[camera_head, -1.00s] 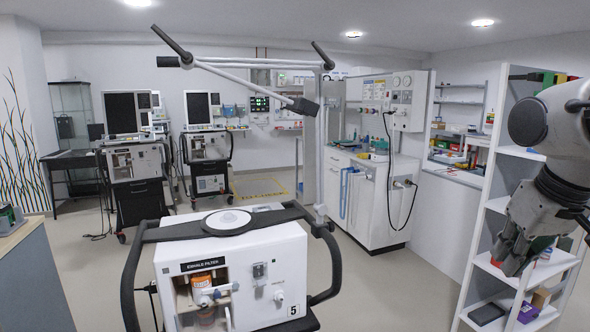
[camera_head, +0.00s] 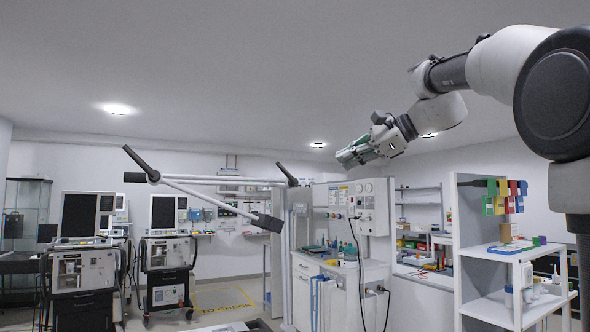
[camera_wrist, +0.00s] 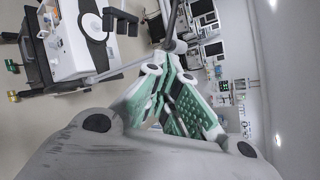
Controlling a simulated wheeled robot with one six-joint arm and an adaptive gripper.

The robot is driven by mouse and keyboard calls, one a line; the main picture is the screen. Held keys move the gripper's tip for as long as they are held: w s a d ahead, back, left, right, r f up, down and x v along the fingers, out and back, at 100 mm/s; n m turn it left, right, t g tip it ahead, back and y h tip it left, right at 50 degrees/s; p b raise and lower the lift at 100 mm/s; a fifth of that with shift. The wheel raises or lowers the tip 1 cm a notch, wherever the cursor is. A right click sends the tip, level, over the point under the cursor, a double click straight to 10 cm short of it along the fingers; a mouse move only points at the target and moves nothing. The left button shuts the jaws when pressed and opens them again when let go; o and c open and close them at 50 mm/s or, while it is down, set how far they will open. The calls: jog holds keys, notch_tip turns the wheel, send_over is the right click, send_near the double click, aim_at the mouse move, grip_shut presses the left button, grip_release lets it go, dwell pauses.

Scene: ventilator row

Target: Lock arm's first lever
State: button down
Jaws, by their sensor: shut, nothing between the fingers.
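The jointed support arm (camera_head: 222,203) has pale tubes and dark levers. One lever (camera_head: 287,173) tilts at the top of its upright post, one (camera_head: 140,164) at the far-left joint, and a dark end piece (camera_head: 266,222) hangs at the lower right. I cannot tell from the frames which one is the first lever or whether any is locked. My gripper (camera_head: 346,156) is shut and empty, raised right of the post-top lever in the picture and apart from it. Its green-padded fingers (camera_wrist: 180,108) fill the middle of the wrist view.
Two ventilators (camera_head: 84,270) (camera_head: 168,268) stand at the back left. A white gas-panel cabinet (camera_head: 355,210) is behind the post. A nearer ventilator (camera_wrist: 75,45) shows in the wrist view.

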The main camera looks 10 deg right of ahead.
notch_tip(320, 180, up, 3)
jog(key=s+a+m+y, duration=0.1)
jog(key=a+m, duration=0.1)
jog(key=m, duration=0.2)
send_near(285, 174)
jog(key=x, duration=0.6)
jog(key=shift+a, duration=0.3)
jog(key=shift+s+r, duration=0.1)
jog(key=shift+s+a+f+n+g, duration=0.15)
jog(key=shift+a+f+n+g, duration=0.2)
jog(key=shift+n, duration=0.25)
dwell(0.6)
